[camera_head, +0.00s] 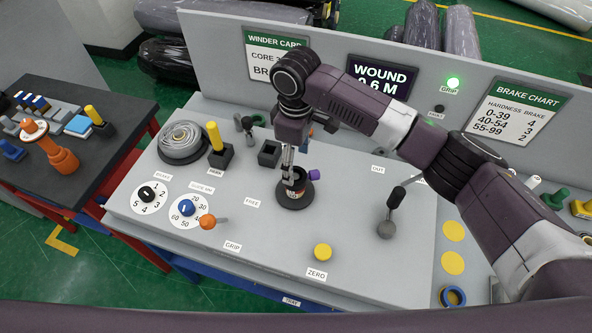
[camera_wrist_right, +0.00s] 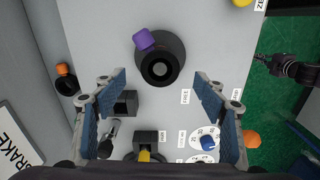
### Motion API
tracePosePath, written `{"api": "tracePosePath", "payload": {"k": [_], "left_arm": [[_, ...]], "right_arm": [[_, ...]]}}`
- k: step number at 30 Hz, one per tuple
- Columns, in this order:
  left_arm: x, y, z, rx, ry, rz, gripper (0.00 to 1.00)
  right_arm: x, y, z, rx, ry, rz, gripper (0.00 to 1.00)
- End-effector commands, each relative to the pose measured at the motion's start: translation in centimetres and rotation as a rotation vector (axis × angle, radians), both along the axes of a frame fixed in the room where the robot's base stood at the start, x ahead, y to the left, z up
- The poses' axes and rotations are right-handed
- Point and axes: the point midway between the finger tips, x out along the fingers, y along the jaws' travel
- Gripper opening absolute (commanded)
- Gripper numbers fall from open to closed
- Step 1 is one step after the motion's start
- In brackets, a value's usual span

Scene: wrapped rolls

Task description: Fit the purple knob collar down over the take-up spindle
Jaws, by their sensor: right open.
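The collar's purple knob (camera_head: 314,175) shows beside the take-up spindle's round dark base (camera_head: 302,201) in the middle of the grey bench. In the right wrist view, the purple knob (camera_wrist_right: 145,40) sticks out at the upper left of a dark ring (camera_wrist_right: 158,69) with a paler round centre. The ring appears to sit around the spindle, but I cannot tell how far down. My right gripper (camera_head: 291,173) is above the spindle and partly hides it. In the right wrist view, its blue-padded fingers (camera_wrist_right: 163,82) are wide apart and empty. My left gripper is out of view.
A dark-knobbed lever (camera_head: 391,208) is to the right.

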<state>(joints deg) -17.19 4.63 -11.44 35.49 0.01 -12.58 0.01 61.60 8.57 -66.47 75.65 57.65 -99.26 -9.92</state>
Motion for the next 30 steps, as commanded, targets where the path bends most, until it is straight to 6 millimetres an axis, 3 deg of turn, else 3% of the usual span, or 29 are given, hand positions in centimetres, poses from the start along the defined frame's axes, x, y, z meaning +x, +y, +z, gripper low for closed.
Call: {"api": "tracePosePath", "payload": {"k": [3,10,30], "left_arm": [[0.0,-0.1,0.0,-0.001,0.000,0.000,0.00],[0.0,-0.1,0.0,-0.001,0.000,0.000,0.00],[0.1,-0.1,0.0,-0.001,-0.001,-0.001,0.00]], "right_arm": [[0.0,0.1,2.6,0.002,-0.002,0.002,0.65],[0.0,0.1,5.5,0.001,-0.001,0.001,0.65],[0.0,0.0,6.0,0.000,0.001,0.001,0.65]]}}
